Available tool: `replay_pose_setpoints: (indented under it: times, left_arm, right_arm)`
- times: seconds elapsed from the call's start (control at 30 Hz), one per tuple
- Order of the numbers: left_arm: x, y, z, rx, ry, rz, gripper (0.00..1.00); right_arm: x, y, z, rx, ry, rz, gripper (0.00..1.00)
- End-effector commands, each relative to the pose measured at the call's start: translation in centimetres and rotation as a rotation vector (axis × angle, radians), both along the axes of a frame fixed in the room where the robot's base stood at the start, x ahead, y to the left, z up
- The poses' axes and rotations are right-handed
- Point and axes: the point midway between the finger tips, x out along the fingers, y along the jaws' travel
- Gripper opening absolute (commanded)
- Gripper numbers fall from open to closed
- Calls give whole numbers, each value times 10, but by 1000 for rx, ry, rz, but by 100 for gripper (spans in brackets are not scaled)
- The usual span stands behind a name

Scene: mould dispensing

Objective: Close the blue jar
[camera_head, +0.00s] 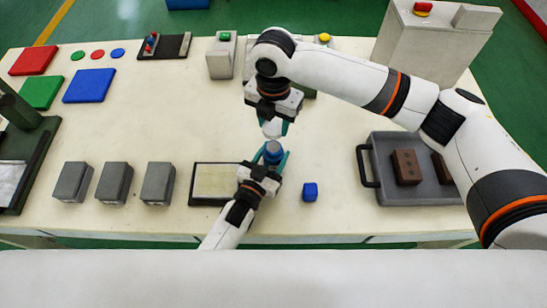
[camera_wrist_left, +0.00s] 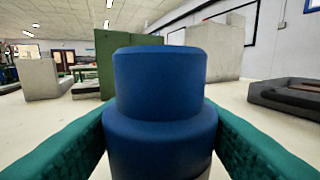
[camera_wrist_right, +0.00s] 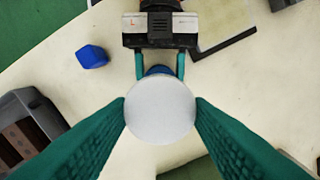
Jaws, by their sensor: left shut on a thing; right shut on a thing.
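The blue jar (camera_head: 272,151) is upright between the fingers of my left gripper (camera_head: 268,163), which is shut on it. In the left wrist view the jar (camera_wrist_left: 160,115) shows a wide body with a narrower blue upper part, a finger on each side. My right gripper (camera_head: 273,119) points down above the jar, shut on a white round piece (camera_head: 272,129). In the right wrist view the white piece (camera_wrist_right: 160,110) sits between the fingertips and hides most of the jar (camera_wrist_right: 158,70). In the head view the white piece appears apart from the jar.
A small blue block (camera_head: 310,191) lies right of the jar. A dark-framed tray (camera_head: 193,190) lies beside my left arm. A grey crate (camera_head: 378,145) with brown blocks is at right. Several grey boxes (camera_head: 115,182) stand at left. The table's left middle is clear.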

Motion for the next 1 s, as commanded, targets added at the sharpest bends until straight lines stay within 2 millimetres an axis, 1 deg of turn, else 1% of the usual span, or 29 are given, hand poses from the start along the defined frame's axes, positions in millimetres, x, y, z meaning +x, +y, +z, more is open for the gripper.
replay_pose_setpoints:
  times: [0.17,0.27,0.4,0.5,1.0]
  left_arm:
    - [0,0,0,0,0,0,11]
    - [0,0,0,0,0,0,11]
    - [0,0,0,0,0,0,11]
    - [0,0,0,0,0,0,11]
    - [0,0,0,0,0,0,11]
  right_arm:
    - [0,0,-5,0,1,-1,25]
    - [-1,0,-18,-1,3,-1,25]
    - [-1,0,-39,-2,3,-1,25]
    - [0,0,-49,0,1,0,25]
    - [0,0,-50,0,-1,0,25]
